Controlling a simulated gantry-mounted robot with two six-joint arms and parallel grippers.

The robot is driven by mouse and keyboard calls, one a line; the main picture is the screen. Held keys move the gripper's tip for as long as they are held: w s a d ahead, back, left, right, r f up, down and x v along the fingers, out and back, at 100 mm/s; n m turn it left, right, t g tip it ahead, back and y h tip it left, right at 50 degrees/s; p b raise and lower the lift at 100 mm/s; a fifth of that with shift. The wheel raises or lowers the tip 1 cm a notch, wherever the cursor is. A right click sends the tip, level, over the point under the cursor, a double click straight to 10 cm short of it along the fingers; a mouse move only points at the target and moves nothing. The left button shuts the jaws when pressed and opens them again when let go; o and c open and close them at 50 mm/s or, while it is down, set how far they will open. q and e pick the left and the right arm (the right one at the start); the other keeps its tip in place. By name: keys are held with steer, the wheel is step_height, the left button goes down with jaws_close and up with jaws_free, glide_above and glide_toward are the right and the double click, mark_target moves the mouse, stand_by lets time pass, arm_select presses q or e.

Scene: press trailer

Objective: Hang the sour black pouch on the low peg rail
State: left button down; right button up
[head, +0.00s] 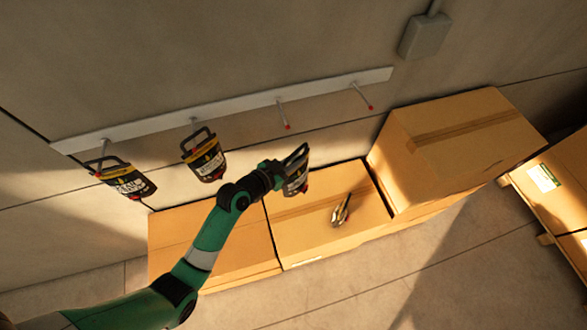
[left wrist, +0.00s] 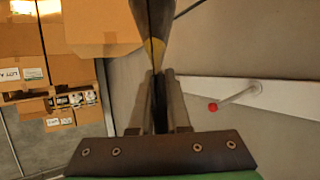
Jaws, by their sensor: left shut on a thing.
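My left gripper (head: 275,175) is shut on a black pouch (head: 296,171), held above the cardboard boxes and in front of the wall. In the left wrist view the pouch (left wrist: 153,25) shows edge-on between the fingers (left wrist: 159,88). Its label is too small to read. The pale peg rail (head: 235,107) runs along the wall with red-tipped pegs. Two black pouches hang at its left, one at the far left (head: 130,183) and one beside it (head: 207,160). The middle peg (head: 284,114) and the right peg (head: 362,97) are bare. My right gripper is not in view.
A small dark and pale item (head: 341,210) lies on the middle cardboard box (head: 310,228). A taller box (head: 460,140) stands to its right, close to the wall. A grey wall box (head: 424,37) is above the rail's right end. The floor in front is clear.

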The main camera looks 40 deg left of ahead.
mark_target(296, 151)
arm_select(q)
steer(key=r, duration=0.1)
steer(key=r+p, duration=0.1)
steer(key=r, duration=0.1)
steer(key=shift+w+a+r, duration=0.25)
steer(key=shift+w+r, duration=0.05)
steer(key=shift+r, duration=0.05)
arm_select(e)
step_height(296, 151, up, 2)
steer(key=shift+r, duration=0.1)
arm_select(q)
steer(key=shift+f, duration=0.1)
steer(key=w+a, duration=0.1)
steer(key=w+a+b, duration=0.1)
steer(key=a, duration=0.1)
steer(key=w+a, duration=0.1)
steer(key=shift+a+f, duration=0.2)
steer(key=shift+f, duration=0.05)
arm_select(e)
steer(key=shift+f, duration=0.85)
arm_select(q)
steer(key=shift+w+a+b, duration=0.1)
steer(key=shift+a+b, duration=0.15)
steer(key=shift+b, duration=0.3)
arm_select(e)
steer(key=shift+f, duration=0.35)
